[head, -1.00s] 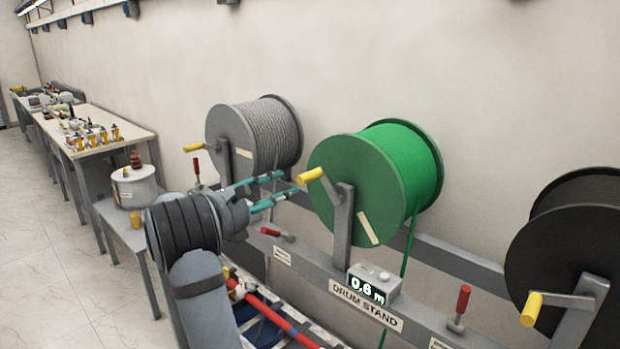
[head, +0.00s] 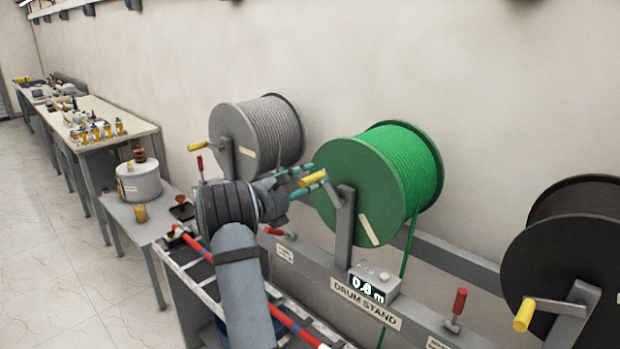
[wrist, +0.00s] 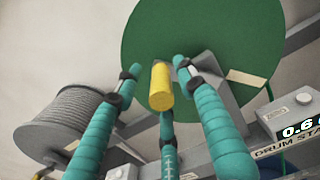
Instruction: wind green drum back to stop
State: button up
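The green drum (head: 376,187) sits on the drum stand, its face also filling the top of the wrist view (wrist: 200,40). Its yellow crank handle (head: 314,179) points toward my gripper. My gripper (head: 308,182) is at the handle with its teal fingers spread. In the wrist view the handle (wrist: 161,88) lies between the open fingers (wrist: 156,75), with gaps at both sides and a third finger below. Contact with that lower finger cannot be told. A display (head: 367,288) on the stand reads 0.6 m. Green rope hangs from the drum.
A grey drum (head: 258,135) stands left of the green one and a black drum (head: 575,250) right. Red-handled levers (head: 460,302) stick up from the drum stand (head: 440,335). A ladder-like frame with a red bar lies below my arm.

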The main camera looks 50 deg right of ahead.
grip_shut()
dwell(0.5)
dwell(0.4)
